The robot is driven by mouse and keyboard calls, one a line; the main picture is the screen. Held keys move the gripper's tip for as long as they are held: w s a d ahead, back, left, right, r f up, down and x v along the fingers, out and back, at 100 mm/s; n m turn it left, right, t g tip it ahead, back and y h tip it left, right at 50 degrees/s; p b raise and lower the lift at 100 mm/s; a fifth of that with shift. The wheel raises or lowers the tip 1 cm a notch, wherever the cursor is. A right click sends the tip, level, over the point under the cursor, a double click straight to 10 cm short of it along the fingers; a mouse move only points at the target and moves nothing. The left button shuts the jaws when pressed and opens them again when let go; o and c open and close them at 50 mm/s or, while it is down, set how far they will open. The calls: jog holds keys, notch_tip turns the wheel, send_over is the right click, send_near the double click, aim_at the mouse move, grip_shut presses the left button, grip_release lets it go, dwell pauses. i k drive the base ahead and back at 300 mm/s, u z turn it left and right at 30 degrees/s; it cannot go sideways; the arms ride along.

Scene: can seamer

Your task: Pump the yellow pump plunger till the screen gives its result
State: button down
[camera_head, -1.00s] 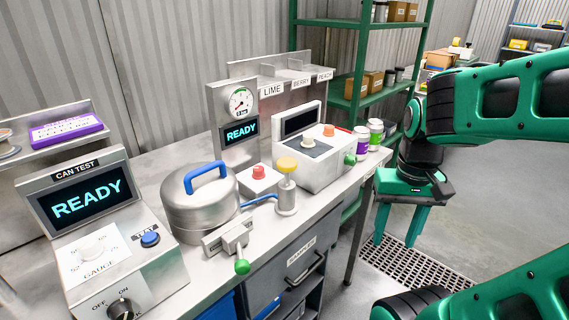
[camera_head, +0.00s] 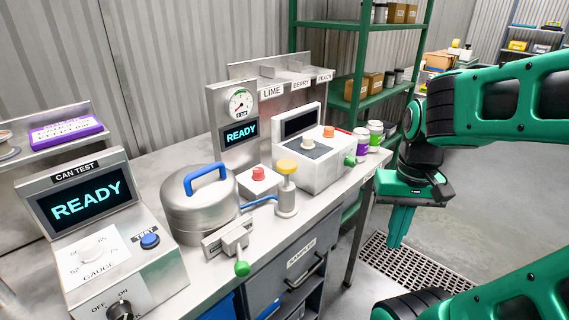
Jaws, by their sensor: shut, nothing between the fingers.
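The yellow pump plunger (camera_head: 287,165) stands raised on its silver pump body (camera_head: 287,200), on the bench near its front edge. A blue hose (camera_head: 259,202) runs left from the pump toward the lidded metal pot. The screen (camera_head: 241,132) under the round pressure gauge (camera_head: 240,101) reads READY. My gripper (camera_head: 395,240) hangs to the right of the bench, over the floor grate, fingers pointing down and closed together with nothing between them. It is well apart from the plunger.
The metal pot (camera_head: 200,212) with a blue handle stands left of the pump. A red button box (camera_head: 259,181) and a white machine (camera_head: 320,165) stand behind it. The CAN TEST console (camera_head: 93,204) also reads READY. Cans (camera_head: 375,133) stand at the bench's right end.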

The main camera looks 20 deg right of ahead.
aim_at(286, 166)
jog(key=u, duration=0.05)
jog(key=k, duration=1.4)
jog(key=z, duration=0.5)
jog(key=i, duration=1)
